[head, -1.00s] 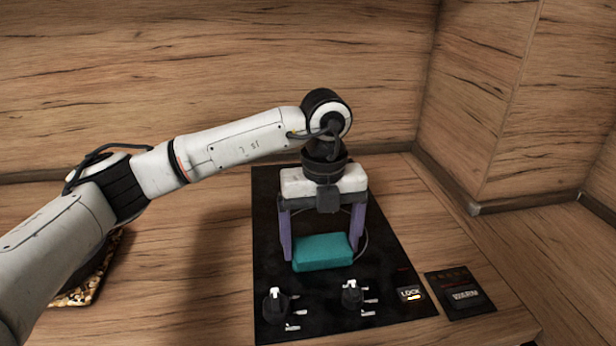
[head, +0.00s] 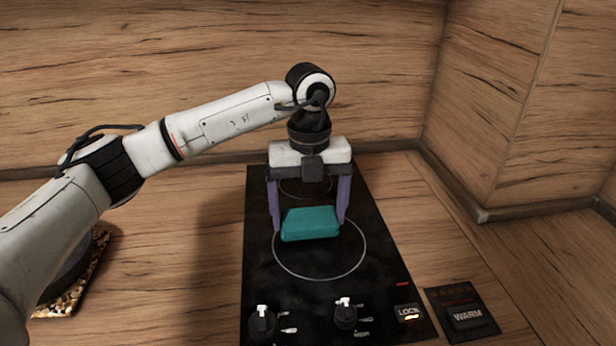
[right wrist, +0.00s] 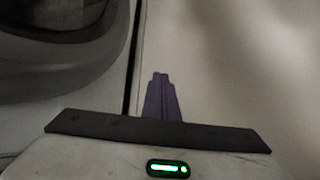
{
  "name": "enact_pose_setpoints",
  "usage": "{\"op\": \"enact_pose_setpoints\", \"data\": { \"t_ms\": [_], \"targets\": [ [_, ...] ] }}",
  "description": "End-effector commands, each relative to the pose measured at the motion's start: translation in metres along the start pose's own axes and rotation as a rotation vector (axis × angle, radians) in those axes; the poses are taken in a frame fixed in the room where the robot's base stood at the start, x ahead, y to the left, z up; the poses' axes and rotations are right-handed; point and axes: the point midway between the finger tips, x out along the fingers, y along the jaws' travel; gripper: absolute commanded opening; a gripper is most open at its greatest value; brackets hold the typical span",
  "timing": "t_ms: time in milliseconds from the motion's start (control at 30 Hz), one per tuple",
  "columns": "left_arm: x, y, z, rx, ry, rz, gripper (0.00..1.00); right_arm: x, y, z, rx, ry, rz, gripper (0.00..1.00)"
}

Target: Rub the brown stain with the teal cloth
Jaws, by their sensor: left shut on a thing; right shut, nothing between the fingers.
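The teal cloth (head: 310,224) is a folded block over the black cooktop (head: 375,272), at the upper part of the larger white ring. My left gripper (head: 309,222) is shut on the cloth, with a purple finger at each side of it. The cloth looks to be at the cooktop surface, but I cannot tell whether it touches. I see no brown stain; the cloth and gripper may hide it. My right gripper (right wrist: 161,80) shows only in the right wrist view, its purple fingers together with nothing between them.
Two knobs (head: 262,320) (head: 345,312) and a LOCK key (head: 408,313) sit at the cooktop's near edge. A WARM panel (head: 466,315) lies to the right. A dark round item on a speckled board (head: 66,300) is at the left. Wooden walls stand behind and right.

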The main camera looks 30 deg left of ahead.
Motion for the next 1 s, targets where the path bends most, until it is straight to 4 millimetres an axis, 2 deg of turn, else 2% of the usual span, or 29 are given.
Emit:
{"op": "enact_pose_setpoints", "data": {
  "t_ms": [33, 600, 1000],
  "targets": [
    [-0.012, -0.001, 0.0, 0.0, -0.003, -0.005, 0.64, -0.005, -0.001, -0.005, 0.001, 0.001, 0.0, 0.0],
    [-0.062, -0.003, 0.0, 0.004, -0.002, -0.005, 0.64, -0.031, -0.003, -0.027, 0.002, -0.002, 0.001, 0.0],
    [-0.066, -0.003, -0.001, 0.005, -0.002, -0.005, 0.64, -0.032, -0.002, -0.028, 0.001, -0.005, 0.002, 0.0]
  ]
}}
